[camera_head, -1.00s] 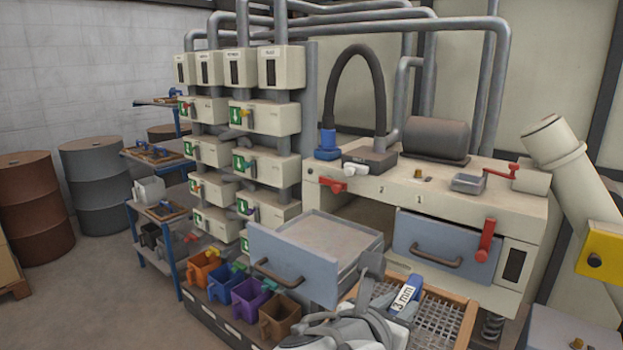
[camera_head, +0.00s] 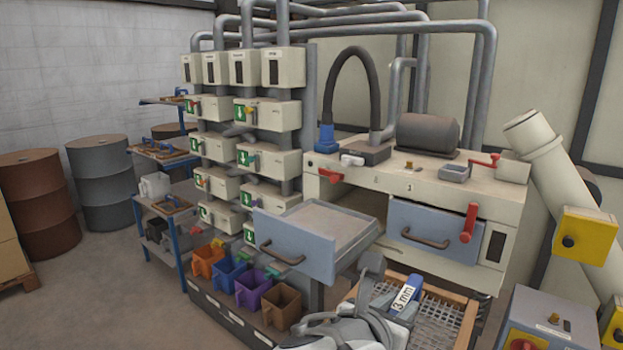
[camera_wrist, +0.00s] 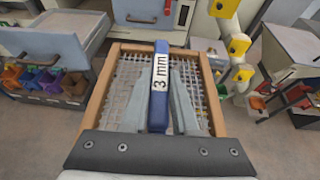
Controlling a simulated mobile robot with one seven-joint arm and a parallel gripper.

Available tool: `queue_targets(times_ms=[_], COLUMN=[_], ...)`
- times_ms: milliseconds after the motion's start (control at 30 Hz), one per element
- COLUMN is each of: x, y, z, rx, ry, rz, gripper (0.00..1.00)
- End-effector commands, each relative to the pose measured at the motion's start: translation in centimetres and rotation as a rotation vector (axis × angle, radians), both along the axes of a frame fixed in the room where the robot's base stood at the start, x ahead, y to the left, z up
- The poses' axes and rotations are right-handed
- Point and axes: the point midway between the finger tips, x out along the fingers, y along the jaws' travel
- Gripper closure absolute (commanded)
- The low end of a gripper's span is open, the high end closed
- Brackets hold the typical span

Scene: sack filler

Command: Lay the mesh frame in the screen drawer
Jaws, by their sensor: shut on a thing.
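The mesh frame (camera_head: 462,325) is a wooden frame with wire mesh and a blue handle marked "3 mm". It shows nearly whole in the wrist view (camera_wrist: 101,98). My gripper (camera_wrist: 160,72) is shut on the blue handle, one finger each side; it also shows in the head view (camera_head: 392,300). An open drawer (camera_head: 292,246) with a blue-grey front and dark handle sticks out of the machine, left of and beyond the frame. Its front also shows at the wrist view's upper left (camera_wrist: 45,42). I see no mesh in its grey inside. The frame is apart from it.
A second, shut drawer (camera_head: 436,232) with a red lever (camera_head: 468,223) is to the right. Coloured bins (camera_head: 246,283) stand below the open drawer. A control box (camera_head: 545,322) and a yellow box (camera_head: 583,236) are at right. Clear floor lies at left.

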Motion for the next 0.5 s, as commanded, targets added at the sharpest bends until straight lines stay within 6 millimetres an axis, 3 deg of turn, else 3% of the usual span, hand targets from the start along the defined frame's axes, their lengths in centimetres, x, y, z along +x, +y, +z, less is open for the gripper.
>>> queue_targets(times_ms=[233, 500], x=[0.2, 5.6], y=[0.0, -0.4], z=[0.1, -0.8], rx=[-0.001, -0.002], ry=[-0.001, 0.004], rz=[0.000, 0.051], gripper=[1.00, 1.00])
